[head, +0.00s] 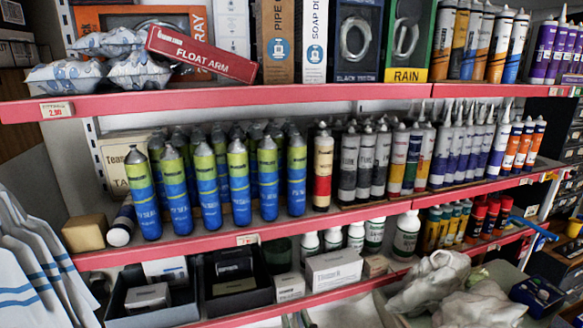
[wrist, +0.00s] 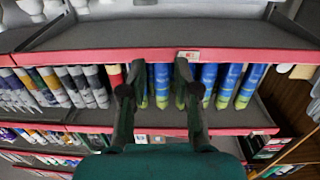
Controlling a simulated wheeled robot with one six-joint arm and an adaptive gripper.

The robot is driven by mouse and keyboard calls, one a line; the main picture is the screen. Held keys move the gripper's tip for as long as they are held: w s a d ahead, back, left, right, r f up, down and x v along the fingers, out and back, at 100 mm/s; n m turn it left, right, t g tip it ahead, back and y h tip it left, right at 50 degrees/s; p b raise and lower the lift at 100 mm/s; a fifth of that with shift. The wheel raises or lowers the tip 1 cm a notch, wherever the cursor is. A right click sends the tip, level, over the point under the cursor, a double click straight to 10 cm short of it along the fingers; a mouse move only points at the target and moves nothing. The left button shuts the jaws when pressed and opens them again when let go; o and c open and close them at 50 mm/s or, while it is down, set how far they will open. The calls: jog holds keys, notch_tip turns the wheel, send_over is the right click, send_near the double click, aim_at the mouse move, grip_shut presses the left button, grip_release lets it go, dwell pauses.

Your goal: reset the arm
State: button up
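My gripper (wrist: 156,75) shows in the wrist view with its two dark green fingers spread apart. Nothing is clamped between the fingers. The wrist picture shows the shelves upside down. Blue and green cans (wrist: 161,84) stand behind the gap between the fingertips; I cannot tell how far off they are. My gripper and arm do not show in the head view.
In the head view, blue-green cans (head: 240,183) and sealant tubes (head: 348,165) stand on the middle red-edged shelf (head: 230,240). A fallen can (head: 122,222) lies at its left end. A red box (head: 201,54) lies above. Bins (head: 150,316) and crumpled bags (head: 435,283) are below.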

jog(key=s+d+f+m+g+h, duration=0.1)
jog(key=s+d+f, duration=0.55)
jog(key=s, duration=0.25)
jog(key=s+d+f+h, duration=0.1)
jog(key=s+d+f, duration=0.5)
jog(key=s, duration=0.4)
jog(key=s+d+m+h, duration=0.1)
jog(key=s+d, duration=0.1)
jog(key=s, duration=0.9)
jog(key=s+d+m+g+h, duration=0.1)
jog(key=s+d, duration=0.2)
jog(key=s, duration=0.9)
jog(key=shift+r+h, duration=0.15)
jog(key=shift+h, duration=0.25)
jog(key=shift+s+d, duration=0.1)
